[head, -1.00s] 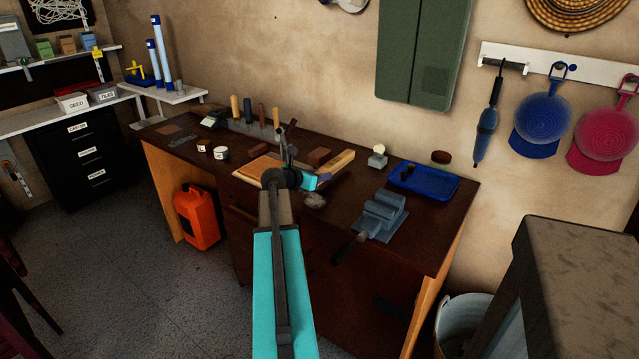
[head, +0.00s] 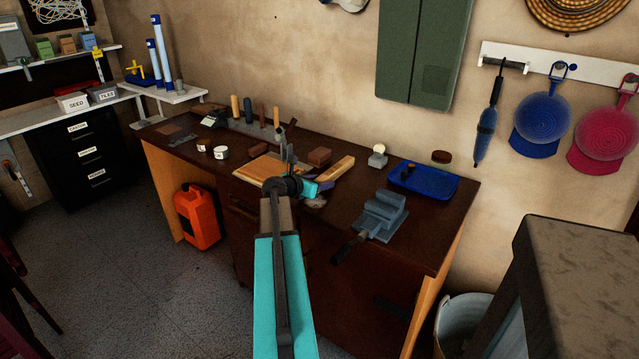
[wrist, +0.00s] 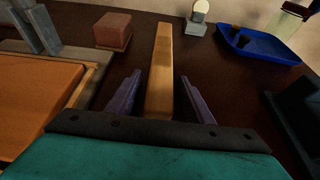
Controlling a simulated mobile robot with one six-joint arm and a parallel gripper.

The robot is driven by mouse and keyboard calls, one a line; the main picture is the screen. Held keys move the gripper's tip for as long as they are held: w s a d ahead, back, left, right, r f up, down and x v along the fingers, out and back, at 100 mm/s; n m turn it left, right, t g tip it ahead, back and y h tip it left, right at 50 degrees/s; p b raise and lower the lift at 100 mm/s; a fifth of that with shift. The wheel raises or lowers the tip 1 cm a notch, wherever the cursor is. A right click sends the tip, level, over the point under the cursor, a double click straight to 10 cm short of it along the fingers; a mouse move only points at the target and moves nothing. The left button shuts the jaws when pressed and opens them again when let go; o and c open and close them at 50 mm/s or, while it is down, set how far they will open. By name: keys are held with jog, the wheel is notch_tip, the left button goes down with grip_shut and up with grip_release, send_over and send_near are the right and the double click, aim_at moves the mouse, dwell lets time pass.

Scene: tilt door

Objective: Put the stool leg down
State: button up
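The stool leg, a long pale wooden bar (head: 337,168), lies on the dark workbench. In the wrist view the leg (wrist: 160,75) runs away from me between the two purple fingers of my gripper (wrist: 160,98). There is a visible gap on each side of the leg, so the gripper is open around it and not pressing on it. In the head view my gripper (head: 318,187) is at the leg's near end, partly hidden by my wrist.
A wooden board (head: 270,168) lies left of the leg, with a brown block (head: 319,156) behind. A grey vise (head: 382,214) and a blue tray (head: 424,182) are to the right. Dark bench top shows between the leg and the tray.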

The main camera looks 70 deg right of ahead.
jog(key=shift+r, duration=0.1)
jog(key=v, duration=1.2)
dwell(0.9)
